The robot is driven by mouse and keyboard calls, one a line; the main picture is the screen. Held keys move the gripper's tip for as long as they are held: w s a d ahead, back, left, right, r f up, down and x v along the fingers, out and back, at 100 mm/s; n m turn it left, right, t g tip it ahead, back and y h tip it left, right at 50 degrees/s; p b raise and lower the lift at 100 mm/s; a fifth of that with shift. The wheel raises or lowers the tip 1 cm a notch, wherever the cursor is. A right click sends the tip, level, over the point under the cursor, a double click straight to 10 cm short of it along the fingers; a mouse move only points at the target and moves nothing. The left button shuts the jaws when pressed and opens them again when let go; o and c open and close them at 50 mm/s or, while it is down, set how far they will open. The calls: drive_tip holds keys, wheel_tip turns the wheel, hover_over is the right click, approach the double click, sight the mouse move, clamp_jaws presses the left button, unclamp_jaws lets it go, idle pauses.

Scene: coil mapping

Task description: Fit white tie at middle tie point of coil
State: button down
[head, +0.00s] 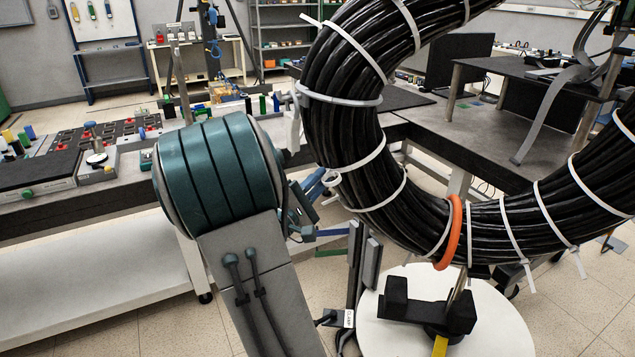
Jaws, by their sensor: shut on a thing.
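A thick black cable coil (345,130) curves from the top down around the right side, bound by several white ties. An orange tie (451,232) circles it near the bottom of the curve. My gripper (322,188) is at the coil's lower left side, partly hidden behind my own arm link. It appears shut on a white tie (332,179), whose end shows close beside the coil. The fingertips are small and partly covered, so I cannot tell whether this tie goes around the coil.
A round white stand (490,325) with a black cradle (408,304) is below the coil. A bench with parts (70,190) is at left. A dark table (500,120) stands behind the coil at right. Open floor shows at lower left.

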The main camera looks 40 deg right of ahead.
drive_tip(key=c, duration=1.3)
unclamp_jaws()
drive_tip(key=shift+c, duration=0.2)
drive_tip(key=b+v, duration=0.2)
drive_tip(key=v, duration=1.2)
drive_tip(key=s+f+m+g+y+p, duration=0.2)
drive_tip(key=s+m+g+y+p, duration=0.4)
drive_tip(key=s+y, duration=0.6)
drive_tip(key=a+r+t+y+p, duration=0.3)
drive_tip(key=a+y, duration=0.6)
drive_tip(key=a, duration=0.7)
wheel_tip(320, 180, up, 2)
drive_tip(key=shift+w+a+r+t, duration=0.15)
drive_tip(key=shift+w+a+t, duration=0.05)
drive_tip(key=shift+t, duration=1)
